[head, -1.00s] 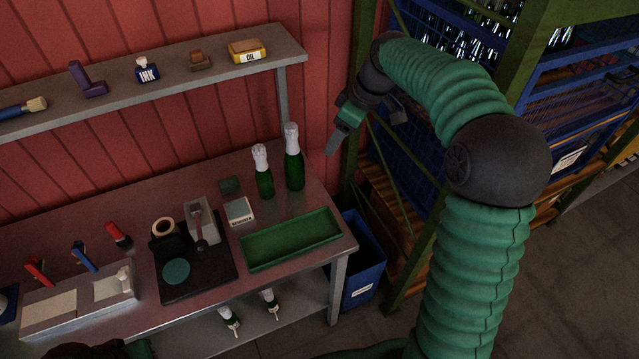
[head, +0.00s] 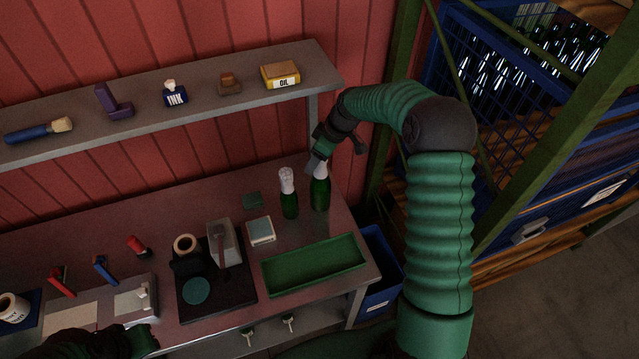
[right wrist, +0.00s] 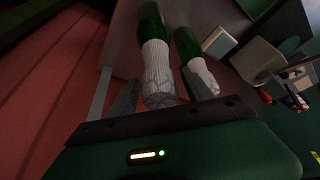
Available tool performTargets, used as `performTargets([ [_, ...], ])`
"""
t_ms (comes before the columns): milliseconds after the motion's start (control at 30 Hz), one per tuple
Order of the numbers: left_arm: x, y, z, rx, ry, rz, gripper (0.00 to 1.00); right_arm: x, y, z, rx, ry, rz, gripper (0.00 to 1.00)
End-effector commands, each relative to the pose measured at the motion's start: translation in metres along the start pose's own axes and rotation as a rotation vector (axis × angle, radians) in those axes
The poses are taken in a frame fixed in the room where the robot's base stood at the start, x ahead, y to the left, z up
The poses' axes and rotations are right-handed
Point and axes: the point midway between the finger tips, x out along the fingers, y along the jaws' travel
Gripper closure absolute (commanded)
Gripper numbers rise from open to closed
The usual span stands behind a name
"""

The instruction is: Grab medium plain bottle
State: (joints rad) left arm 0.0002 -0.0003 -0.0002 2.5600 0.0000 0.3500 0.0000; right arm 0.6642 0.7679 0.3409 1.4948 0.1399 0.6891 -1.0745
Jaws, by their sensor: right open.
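Two green bottles with white foil tops stand upright side by side at the back right of the workbench. The right bottle (head: 320,193) looks a little bigger than the left bottle (head: 288,195); no size label shows. My right gripper (head: 318,163) is open at the top of the right bottle. In the right wrist view its foil neck (right wrist: 156,75) lies between the two fingers, and the other bottle (right wrist: 197,70) is just outside the right finger. Contact cannot be told. My left gripper (head: 142,343) is at the lower left edge; its jaws are not clear.
A green tray (head: 314,264) lies in front of the bottles, and a small pale box (head: 261,231) is left of them. A shelf (head: 200,105) with an oil box (head: 281,75) runs above. A blue bin (head: 381,280) and a rack stand to the right.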

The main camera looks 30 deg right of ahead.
Motion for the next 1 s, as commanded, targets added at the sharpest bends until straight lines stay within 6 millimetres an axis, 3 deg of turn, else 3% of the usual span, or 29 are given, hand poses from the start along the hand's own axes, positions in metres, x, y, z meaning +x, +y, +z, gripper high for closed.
performTargets([
  [233,0.0003,0.0003,0.0002,0.001,-0.001,0.0,0.75,0.0003,-0.0026,-0.0005,-0.002,0.001,0.005,0.44],
  [667,0.0002,0.0001,0.0002,0.0,0.0,0.0,0.75,0.001,-0.0013,-0.001,-0.001,0.001,0.004,1.0],
  [1000,0.0003,0.0002,0.0001,0.001,0.0,0.0,0.75,0.0011,-0.0006,0.0,-0.001,0.0,0.005,1.0],
])
